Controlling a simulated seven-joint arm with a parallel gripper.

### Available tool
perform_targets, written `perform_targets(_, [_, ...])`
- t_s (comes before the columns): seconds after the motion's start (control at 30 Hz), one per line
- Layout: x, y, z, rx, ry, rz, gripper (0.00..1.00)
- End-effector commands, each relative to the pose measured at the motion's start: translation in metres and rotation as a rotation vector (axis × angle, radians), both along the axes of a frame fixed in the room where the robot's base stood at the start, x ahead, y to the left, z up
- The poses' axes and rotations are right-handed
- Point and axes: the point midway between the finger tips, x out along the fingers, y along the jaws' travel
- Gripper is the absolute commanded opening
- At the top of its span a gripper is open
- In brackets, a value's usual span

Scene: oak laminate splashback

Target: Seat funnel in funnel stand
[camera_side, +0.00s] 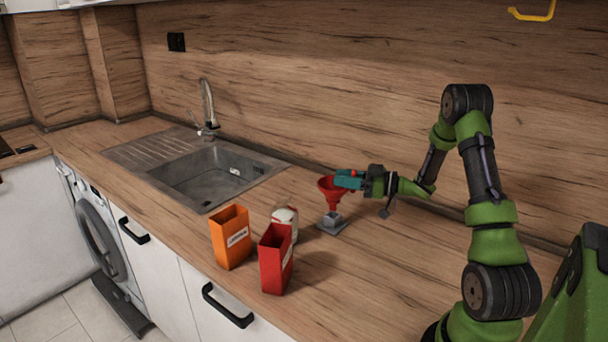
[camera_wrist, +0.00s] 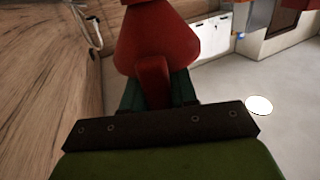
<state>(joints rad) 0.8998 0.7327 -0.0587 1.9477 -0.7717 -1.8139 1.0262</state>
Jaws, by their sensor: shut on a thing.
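The red funnel (camera_side: 331,190) is upright over the grey funnel stand (camera_side: 332,224), its spout pointing down at the stand's top. I cannot tell from here whether the spout is inside the stand or just above it. My gripper (camera_side: 348,180) comes from the right and is shut on the funnel. In the wrist view the red funnel (camera_wrist: 158,42) fills the top middle, with a red tab (camera_wrist: 153,82) between the teal fingers. The stand is hidden in the wrist view.
An orange box (camera_side: 230,238), a red box (camera_side: 275,260) and a white container (camera_side: 286,220) stand left of the stand, near the counter's front edge. A sink (camera_side: 208,175) with a tap (camera_side: 207,108) lies farther left. The counter behind the boxes is clear.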

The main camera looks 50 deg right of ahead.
Motion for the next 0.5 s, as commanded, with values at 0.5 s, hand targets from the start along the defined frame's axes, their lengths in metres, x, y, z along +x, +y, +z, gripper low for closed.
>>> perform_targets(0.5, [-0.0001, 0.0002, -0.0079, -0.001, 0.0, 0.0, 0.0])
